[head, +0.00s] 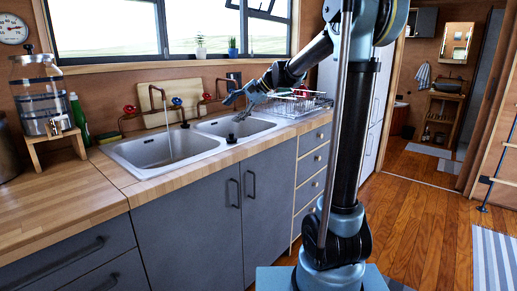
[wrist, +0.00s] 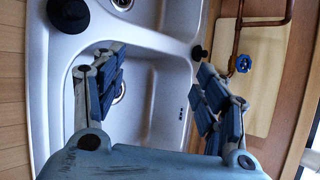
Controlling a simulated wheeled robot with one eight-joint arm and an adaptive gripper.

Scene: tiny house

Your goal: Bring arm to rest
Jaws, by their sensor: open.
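My gripper (head: 240,98) is at the end of my outstretched arm, above the right basin of the double sink (head: 205,145) in the head view. In the wrist view its two fingers (wrist: 158,95) are spread apart with nothing between them. The white sink (wrist: 150,100) lies below the fingers. My arm bends at the elbow in front of the window side, and its column stands at the right of the sink counter.
A dish rack (head: 295,103) is right of the sink. A glass dispenser (head: 42,95) stands left.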

